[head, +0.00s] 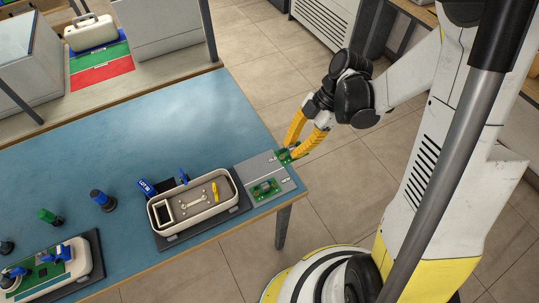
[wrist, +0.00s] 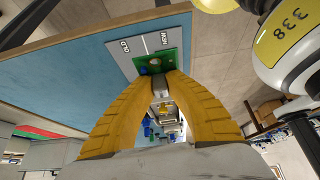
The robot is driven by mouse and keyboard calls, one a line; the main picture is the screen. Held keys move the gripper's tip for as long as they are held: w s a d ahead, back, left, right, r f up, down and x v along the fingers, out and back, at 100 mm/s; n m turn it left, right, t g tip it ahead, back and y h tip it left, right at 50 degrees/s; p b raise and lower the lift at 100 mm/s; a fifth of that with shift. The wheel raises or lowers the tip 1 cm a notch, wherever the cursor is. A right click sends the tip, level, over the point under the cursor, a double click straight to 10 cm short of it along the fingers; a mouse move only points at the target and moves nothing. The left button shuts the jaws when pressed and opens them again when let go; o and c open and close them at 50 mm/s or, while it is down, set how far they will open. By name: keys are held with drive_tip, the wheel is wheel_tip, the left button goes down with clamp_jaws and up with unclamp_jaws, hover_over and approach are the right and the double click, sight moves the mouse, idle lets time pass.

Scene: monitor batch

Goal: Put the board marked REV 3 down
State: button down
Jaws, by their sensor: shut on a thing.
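My gripper (head: 290,151), with yellow fingers, is shut on a small green board (head: 284,158) near the table's far right corner. The held board is at or just above the grey mat's right edge; I cannot tell whether it touches. Its marking is not readable. In the wrist view the held board (wrist: 159,60) shows beyond my fingertips (wrist: 160,82), partly hidden by them. A second green board (head: 265,189) lies on the near part of the grey mat (head: 258,167). The mat in the wrist view (wrist: 148,42) bears the words OLD and NEW.
A beige tray (head: 163,229) with a wrench and a yellow tool stands left of the mat. A blue LOT tag (head: 147,188) stands behind it. Bottles (head: 103,200) and another tray (head: 82,262) are farther left. The blue table's (head: 180,125) back is clear.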

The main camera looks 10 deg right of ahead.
drive_tip(key=b, duration=0.4)
hover_over(251, 169)
drive_tip(key=d, duration=0.1)
wheel_tip(251, 169, down, 7)
drive_tip(key=shift+w+f, duration=0.1)
drive_tip(key=shift+d+f+b, duration=0.1)
drive_tip(key=shift+f+b, duration=0.9)
drive_tip(key=shift+f, duration=0.85)
drive_tip(key=shift+f, duration=0.2)
drive_tip(key=c, duration=1.6)
unclamp_jaws()
drive_tip(key=shift+o, duration=0.6)
drive_tip(key=shift+r, duration=0.1)
